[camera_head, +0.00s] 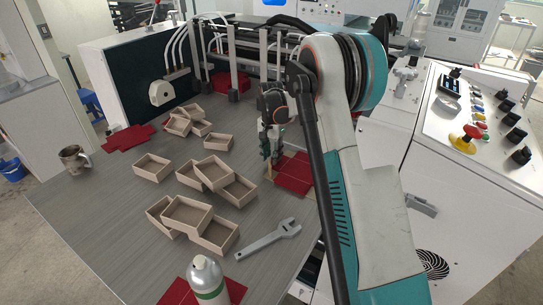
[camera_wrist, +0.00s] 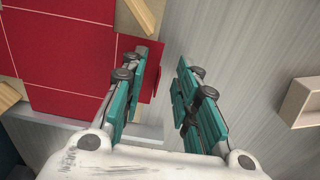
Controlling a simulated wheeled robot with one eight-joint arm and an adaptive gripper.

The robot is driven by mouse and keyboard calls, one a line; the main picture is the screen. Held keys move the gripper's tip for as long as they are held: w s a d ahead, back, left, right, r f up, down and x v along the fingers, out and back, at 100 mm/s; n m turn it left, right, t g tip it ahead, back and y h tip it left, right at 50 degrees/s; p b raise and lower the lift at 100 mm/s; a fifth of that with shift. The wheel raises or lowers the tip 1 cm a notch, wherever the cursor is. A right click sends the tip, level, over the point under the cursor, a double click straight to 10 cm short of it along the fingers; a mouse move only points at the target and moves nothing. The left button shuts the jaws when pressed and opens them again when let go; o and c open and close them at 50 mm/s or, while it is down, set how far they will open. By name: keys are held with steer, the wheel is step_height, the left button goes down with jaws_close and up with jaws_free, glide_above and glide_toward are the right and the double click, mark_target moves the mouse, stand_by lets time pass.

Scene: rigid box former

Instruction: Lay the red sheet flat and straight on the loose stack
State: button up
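Red sheet material (camera_head: 292,173) lies near the table's right edge, right beside my gripper (camera_head: 268,152). In the wrist view it is a flat red surface with thin pale lines (camera_wrist: 65,65), filling the upper left. I cannot tell the top sheet from the stack beneath it. A narrow red part shows just right of the left finger. My gripper (camera_wrist: 168,62) is open, its fingers pointing down with a clear gap and nothing gripped. The left finger overlaps the red edge and hides part of it; the right finger is over bare grey table.
Tan wooden pieces (camera_wrist: 140,14) border the red surface. Several open tan boxes (camera_head: 187,213) cover the middle table. A wrench (camera_head: 268,238), a bottle (camera_head: 206,280) with red sheets (camera_head: 178,293) by it, a mug (camera_head: 75,158) and more red sheets (camera_head: 130,138) lie around.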

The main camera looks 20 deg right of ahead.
step_height(320, 180, up, 12)
steer(key=f, duration=0.1)
steer(key=s+a+r+n+t, duration=0.25)
steer(key=s+a+r, duration=0.35)
steer(key=s+r, duration=0.3)
steer(key=s+a+r+n+t+b, duration=0.1)
steer(key=s+a+n, duration=0.2)
steer(key=s, duration=0.6)
steer(key=s+a+r+n+t+b, duration=0.1)
steer(key=s+a+n+t, duration=0.15)
steer(key=s, duration=0.65)
steer(key=s+a+f+n, duration=0.1)
steer(key=s+f, duration=0.1)
steer(key=s, duration=0.3)
steer(key=s+a+f+n+t, duration=0.1)
steer(key=s+a+f+n, duration=0.1)
steer(key=s, duration=0.3)
steer(key=shift+a+f, duration=0.2)
steer(key=shift+f, duration=0.55)
